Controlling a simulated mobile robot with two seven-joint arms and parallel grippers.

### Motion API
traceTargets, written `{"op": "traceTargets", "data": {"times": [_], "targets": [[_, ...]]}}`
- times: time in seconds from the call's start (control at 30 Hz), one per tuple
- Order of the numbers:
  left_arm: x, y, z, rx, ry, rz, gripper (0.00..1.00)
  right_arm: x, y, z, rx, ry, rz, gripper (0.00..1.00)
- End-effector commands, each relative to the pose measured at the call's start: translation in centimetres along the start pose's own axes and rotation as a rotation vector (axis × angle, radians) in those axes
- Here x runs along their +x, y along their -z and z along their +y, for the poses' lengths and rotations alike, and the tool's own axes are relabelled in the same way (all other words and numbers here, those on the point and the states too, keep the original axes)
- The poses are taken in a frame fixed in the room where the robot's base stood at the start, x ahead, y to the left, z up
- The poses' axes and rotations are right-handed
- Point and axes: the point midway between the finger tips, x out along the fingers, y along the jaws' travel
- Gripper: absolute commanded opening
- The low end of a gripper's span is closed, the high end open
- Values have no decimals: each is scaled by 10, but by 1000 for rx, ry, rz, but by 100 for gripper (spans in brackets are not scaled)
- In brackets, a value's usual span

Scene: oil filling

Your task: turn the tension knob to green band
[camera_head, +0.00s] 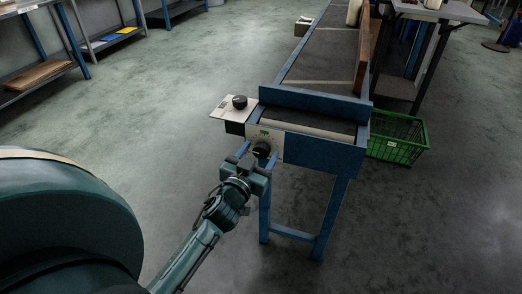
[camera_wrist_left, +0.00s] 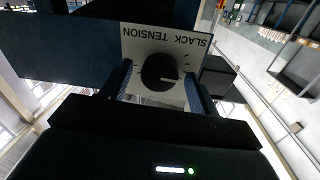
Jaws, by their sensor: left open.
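The black tension knob (camera_head: 261,149) sits on a pale panel (camera_head: 277,136) at the near end of the blue conveyor. A small green mark (camera_head: 264,133) shows on the panel above the knob. In the left wrist view the panel reads "SLACK TENSION" upside down, and the knob (camera_wrist_left: 160,72) has a light pointer line towards the right. My left gripper (camera_head: 257,155) is open, with one finger on each side of the knob. Whether the fingers touch it I cannot tell. The green band is not clear in the wrist view. My right gripper is not in view.
A second black knob (camera_head: 240,102) stands on a white plate (camera_head: 222,110) left of the conveyor end. A green crate (camera_head: 398,137) is on the floor to the right. Blue conveyor legs (camera_head: 330,217) stand below. The floor on the left is clear.

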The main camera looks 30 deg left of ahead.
Motion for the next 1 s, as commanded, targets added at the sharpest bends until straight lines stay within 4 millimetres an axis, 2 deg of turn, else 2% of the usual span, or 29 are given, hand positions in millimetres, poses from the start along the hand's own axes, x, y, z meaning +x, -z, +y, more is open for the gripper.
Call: {"op": "traceTargets", "data": {"times": [0.2,0.73,1.0], "targets": [[0,0,0,1,0,0,61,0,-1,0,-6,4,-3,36],[0,0,0,0,0,1,18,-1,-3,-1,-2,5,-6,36],[0,1,0,24,-1,-1,17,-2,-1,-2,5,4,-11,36]]}}
